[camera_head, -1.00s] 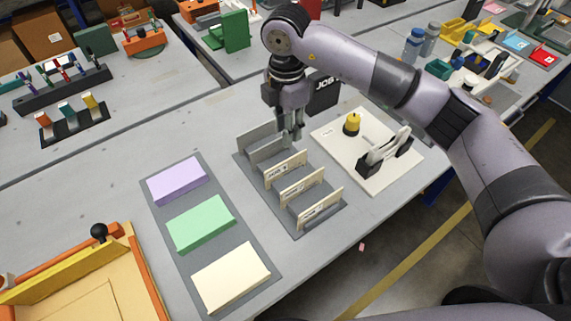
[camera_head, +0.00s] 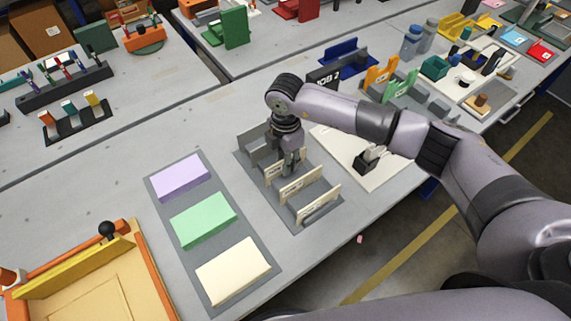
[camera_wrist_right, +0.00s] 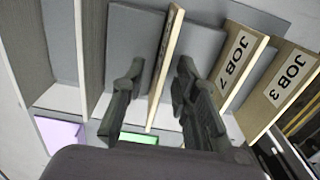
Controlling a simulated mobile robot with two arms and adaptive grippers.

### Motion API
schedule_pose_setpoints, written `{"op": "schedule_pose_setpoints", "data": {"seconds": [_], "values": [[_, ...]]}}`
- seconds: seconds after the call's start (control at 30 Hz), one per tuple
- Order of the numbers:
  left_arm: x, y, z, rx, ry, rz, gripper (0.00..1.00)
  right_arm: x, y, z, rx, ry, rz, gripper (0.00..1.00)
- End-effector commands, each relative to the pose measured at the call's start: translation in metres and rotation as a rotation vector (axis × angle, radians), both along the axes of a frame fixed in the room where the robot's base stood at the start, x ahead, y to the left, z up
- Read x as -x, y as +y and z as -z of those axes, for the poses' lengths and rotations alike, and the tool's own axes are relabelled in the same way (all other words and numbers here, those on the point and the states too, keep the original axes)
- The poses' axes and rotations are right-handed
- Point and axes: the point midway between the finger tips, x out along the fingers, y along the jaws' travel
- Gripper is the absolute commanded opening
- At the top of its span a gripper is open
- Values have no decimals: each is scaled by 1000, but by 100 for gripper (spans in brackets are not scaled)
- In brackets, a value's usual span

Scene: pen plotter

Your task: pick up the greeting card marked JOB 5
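Three cream cards stand upright in a grey slotted rack (camera_head: 243,146). In the right wrist view, two carry the labels JOB 7 (camera_wrist_right: 237,66) and JOB 3 (camera_wrist_right: 290,82). The third card (camera_wrist_right: 163,72) is seen nearly edge-on and its label cannot be read; it also shows in the head view (camera_head: 270,173). My right gripper (camera_wrist_right: 160,70) is open, with one finger on each side of this third card and visible gaps beside it. In the head view my right gripper (camera_head: 288,168) points down into the rack. My left gripper is out of view.
A grey mat beside the rack holds purple (camera_head: 180,177), green (camera_head: 203,219) and cream (camera_head: 232,271) blocks. A white board (camera_head: 385,178) lies to the right, partly under my arm. A black JOB sign (camera_head: 322,78) stands behind. An orange-yellow frame (camera_head: 80,280) is at lower left.

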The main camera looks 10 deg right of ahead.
Motion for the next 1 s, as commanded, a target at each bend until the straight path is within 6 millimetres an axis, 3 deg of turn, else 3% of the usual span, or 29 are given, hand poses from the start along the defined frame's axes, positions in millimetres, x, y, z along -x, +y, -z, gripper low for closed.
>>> {"op": "schedule_pose_setpoints", "data": {"seconds": [0.13,0.53,1.0], "values": [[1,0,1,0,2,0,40,0,0,0,0,0,-1,28],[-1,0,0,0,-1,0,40,0,0,0,-1,0,0,1],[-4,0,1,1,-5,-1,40,0,0,-4,-1,-1,0,0]]}}
